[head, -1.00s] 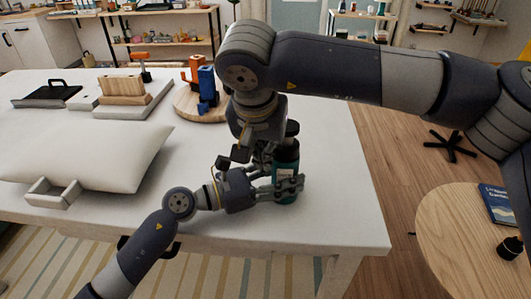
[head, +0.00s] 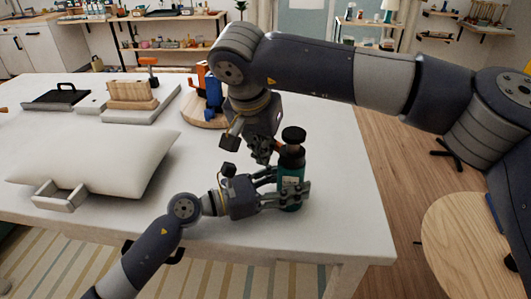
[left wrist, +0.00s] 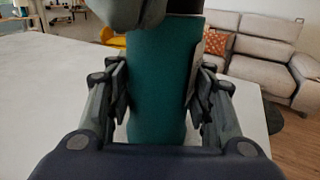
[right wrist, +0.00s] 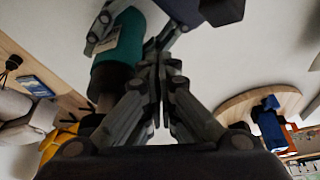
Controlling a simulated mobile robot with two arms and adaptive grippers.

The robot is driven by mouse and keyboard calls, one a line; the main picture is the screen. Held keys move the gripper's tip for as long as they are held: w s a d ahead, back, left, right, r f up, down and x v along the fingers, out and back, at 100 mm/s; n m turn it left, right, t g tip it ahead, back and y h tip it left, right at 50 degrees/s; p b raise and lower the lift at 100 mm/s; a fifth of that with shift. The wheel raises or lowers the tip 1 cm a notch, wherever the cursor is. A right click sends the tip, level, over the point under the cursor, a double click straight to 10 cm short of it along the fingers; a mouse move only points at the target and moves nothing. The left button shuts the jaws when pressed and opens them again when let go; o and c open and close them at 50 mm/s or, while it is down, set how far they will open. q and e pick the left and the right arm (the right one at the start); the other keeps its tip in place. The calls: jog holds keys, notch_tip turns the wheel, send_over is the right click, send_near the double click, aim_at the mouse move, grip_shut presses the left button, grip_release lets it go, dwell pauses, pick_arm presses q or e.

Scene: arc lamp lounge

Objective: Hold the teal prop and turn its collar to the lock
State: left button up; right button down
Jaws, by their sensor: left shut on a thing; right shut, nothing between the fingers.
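The teal prop (head: 291,186) stands upright near the table's front right corner, with a dark collar (head: 291,158) above the teal part and a black knob (head: 293,135) on top. My left gripper (head: 290,191) is shut around its teal body; the left wrist view shows the teal cylinder (left wrist: 160,90) between the fingers. My right gripper (head: 264,153) is shut and empty, just left of the collar. In the right wrist view its fingertips (right wrist: 163,70) meet beside the teal prop (right wrist: 121,42). I cannot tell whether they touch it, nor how the collar is turned.
A white cushion (head: 95,150) and a small grey tray (head: 60,192) lie on the left of the white table (head: 345,215). A round wooden board (head: 190,112) with blue and orange parts stands behind my right gripper. A round wooden table (head: 465,240) is at the right.

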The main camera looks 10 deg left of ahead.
jog(key=shift+w+d+m+h, duration=0.15)
jog(key=shift+w+d+m, duration=0.15)
jog(key=shift+w+m, duration=0.4)
jog(key=shift+w+d+m+h, duration=0.2)
jog(key=shift+w+d+m, duration=0.15)
jog(key=shift+w, duration=0.55)
jog(key=shift+w+d+m+h, duration=0.15)
jog(key=shift+w+d+m, duration=0.15)
jog(key=shift+w+m, duration=0.4)
jog(key=shift+d, duration=0.1)
